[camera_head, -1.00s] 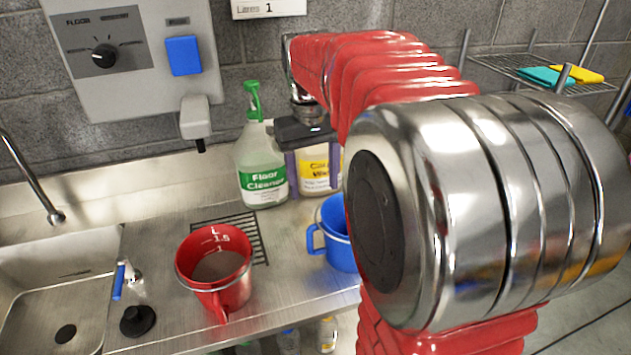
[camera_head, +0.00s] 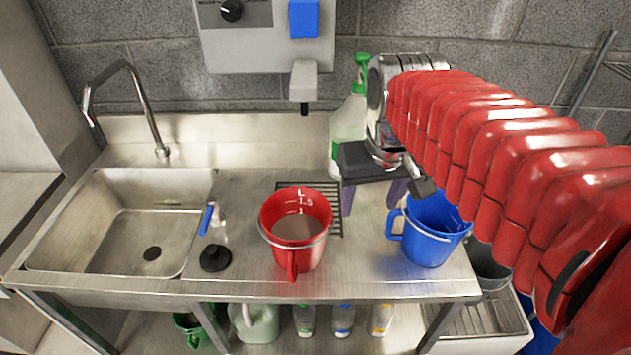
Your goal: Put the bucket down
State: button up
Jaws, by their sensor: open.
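A red bucket (camera_head: 322,215) stands upright on the steel counter (camera_head: 250,185), holding greyish liquid. A blue bucket (camera_head: 432,246) stands upright on the counter to its right, near the right end; a small dark part of my arm overlaps its rim. My gripper (camera_head: 373,200) is open, with its two purple fingers pointing down and spread apart. It is behind and between the two buckets, apart from the red one. I see nothing between its fingers. I cannot tell its exact gap to the blue bucket.
A sink (camera_head: 140,235) with a tap (camera_head: 150,115) is at the left. A green-topped bottle (camera_head: 345,130) stands behind my gripper. A black plunger-like piece (camera_head: 215,258) lies left of the red bucket. A wall dispenser (camera_head: 265,45) hangs above the counter. Several bottles stand below.

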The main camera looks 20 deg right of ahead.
jog(key=s+a+f+n+t, duration=0.1)
jog(key=s+a+f+t, duration=0.1)
jog(key=s+a+f, duration=0.2)
jog(key=shift+s+a+t+y, duration=0.3)
jog(key=shift+s+a, duration=0.85)
jog(key=shift+a, duration=0.05)
jog(key=shift+c, duration=0.5)
